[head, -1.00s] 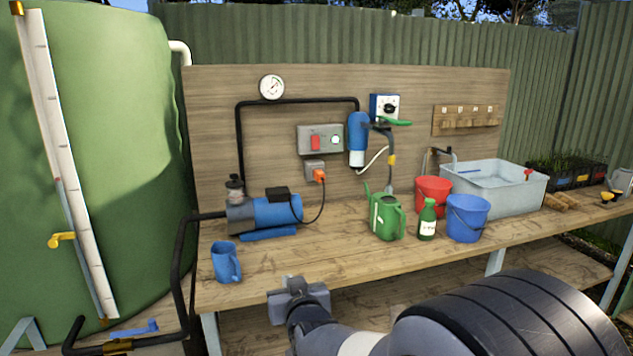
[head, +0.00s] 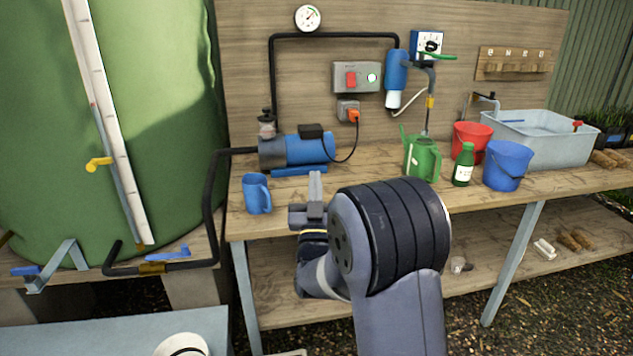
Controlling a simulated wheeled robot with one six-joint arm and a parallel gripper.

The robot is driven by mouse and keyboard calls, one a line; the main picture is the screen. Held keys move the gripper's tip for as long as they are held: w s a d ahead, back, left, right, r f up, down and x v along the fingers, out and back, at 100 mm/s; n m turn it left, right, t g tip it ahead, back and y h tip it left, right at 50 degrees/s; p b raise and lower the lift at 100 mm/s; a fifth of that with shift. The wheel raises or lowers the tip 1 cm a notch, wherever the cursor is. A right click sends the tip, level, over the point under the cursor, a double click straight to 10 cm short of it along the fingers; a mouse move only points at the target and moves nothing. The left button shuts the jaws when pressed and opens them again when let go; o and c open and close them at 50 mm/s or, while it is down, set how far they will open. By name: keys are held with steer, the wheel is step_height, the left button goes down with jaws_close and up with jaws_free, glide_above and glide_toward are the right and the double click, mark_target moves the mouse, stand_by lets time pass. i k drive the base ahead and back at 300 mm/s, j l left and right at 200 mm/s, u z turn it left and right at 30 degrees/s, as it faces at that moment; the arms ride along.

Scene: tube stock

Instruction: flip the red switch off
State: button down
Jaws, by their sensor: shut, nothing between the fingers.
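The red switch (head: 351,79) sits on the left of a grey box (head: 341,88) fixed to the wooden back board. A round green-white light or button (head: 372,78) is beside it on the same box. My gripper (head: 315,186) is shut and empty, pointing up above the bench's front edge. It is well below and in front of the switch box, to its left in the picture, and touches nothing that I can see. Whether the switch is tilted to on or off is too small to tell.
The blue pump (head: 305,149) and blue mug (head: 257,194) stand on the bench behind and left of my gripper. An orange plug (head: 353,115) is under the switch box. A green watering can (head: 421,158), green bottle (head: 463,165) and buckets stand to the right.

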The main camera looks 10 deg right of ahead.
mark_target(350, 76)
steer(key=i+l, duration=0.3)
steer(key=i+l+u, duration=0.15)
steer(key=l, duration=0.25)
steer(key=i+l, duration=0.35)
steer(key=i+l+u, duration=0.1)
steer(key=i+l, duration=0.4)
steer(key=l, duration=0.3)
steer(key=i+l+u, duration=0.15)
steer(key=i+l, duration=0.1)
steer(key=l, duration=0.1)
